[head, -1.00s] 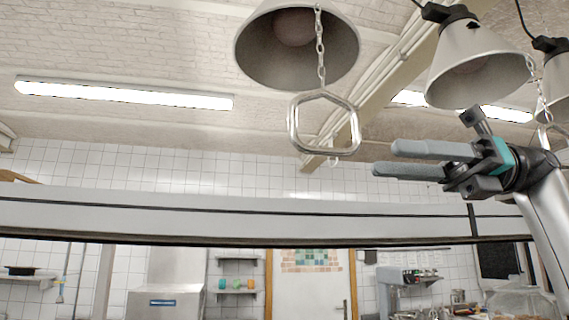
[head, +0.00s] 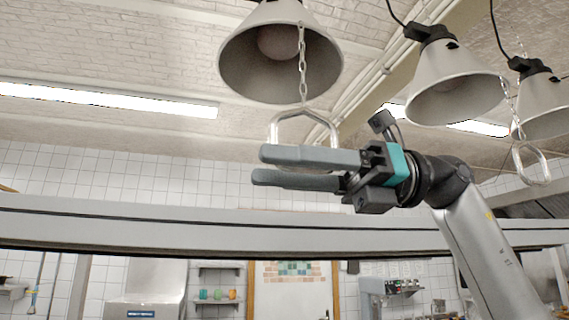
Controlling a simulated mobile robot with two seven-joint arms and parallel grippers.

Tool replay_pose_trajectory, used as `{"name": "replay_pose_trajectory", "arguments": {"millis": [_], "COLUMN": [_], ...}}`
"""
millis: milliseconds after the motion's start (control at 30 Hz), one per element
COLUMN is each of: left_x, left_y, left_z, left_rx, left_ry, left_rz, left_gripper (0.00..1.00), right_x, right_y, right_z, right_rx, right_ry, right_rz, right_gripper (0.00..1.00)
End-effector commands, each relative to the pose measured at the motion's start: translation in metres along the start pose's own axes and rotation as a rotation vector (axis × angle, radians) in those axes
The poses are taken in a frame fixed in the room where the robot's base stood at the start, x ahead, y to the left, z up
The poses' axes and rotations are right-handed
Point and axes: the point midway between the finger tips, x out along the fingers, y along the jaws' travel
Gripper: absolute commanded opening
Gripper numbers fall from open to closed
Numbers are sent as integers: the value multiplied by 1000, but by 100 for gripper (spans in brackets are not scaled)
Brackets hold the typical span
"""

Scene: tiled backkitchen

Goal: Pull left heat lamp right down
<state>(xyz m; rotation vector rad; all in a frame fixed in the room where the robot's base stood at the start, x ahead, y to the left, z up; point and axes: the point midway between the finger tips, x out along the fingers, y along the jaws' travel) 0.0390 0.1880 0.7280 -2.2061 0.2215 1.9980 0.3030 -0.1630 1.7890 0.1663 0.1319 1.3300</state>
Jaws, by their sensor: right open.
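The left heat lamp (head: 281,88) is a grey cone shade hanging at the top centre of the head view. A chain (head: 302,62) hangs from it and carries a metal pull ring (head: 303,113). Only the upper part of the ring shows; my right gripper (head: 256,167) covers its lower part. The right gripper is open, its two grey fingers pointing left, one above the other. I cannot tell whether the fingers touch the ring or are only in front of it. My left gripper is not in view.
Two more heat lamps hang at the right, one (head: 455,85) nearer and one (head: 545,105) at the edge, with another pull ring (head: 531,163). A long grey beam (head: 130,225) crosses below my gripper. A ceiling light (head: 105,98) is at the left.

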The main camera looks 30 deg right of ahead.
Motion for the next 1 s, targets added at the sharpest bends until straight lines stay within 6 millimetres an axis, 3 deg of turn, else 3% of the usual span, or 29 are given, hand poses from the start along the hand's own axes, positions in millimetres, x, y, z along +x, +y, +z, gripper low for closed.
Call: {"name": "replay_pose_trajectory", "arguments": {"millis": [167,533,1000], "left_x": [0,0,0], "left_y": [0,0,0], "left_z": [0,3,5], "left_rx": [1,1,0], "left_ry": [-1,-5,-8], "left_rz": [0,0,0], "left_gripper": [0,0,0], "right_x": [0,0,0], "right_y": [0,0,0], "right_z": [0,0,0], "right_rx": [0,0,1], "right_ry": [0,0,-1], "right_rz": [0,0,0], "right_gripper": [41,0,0]}}
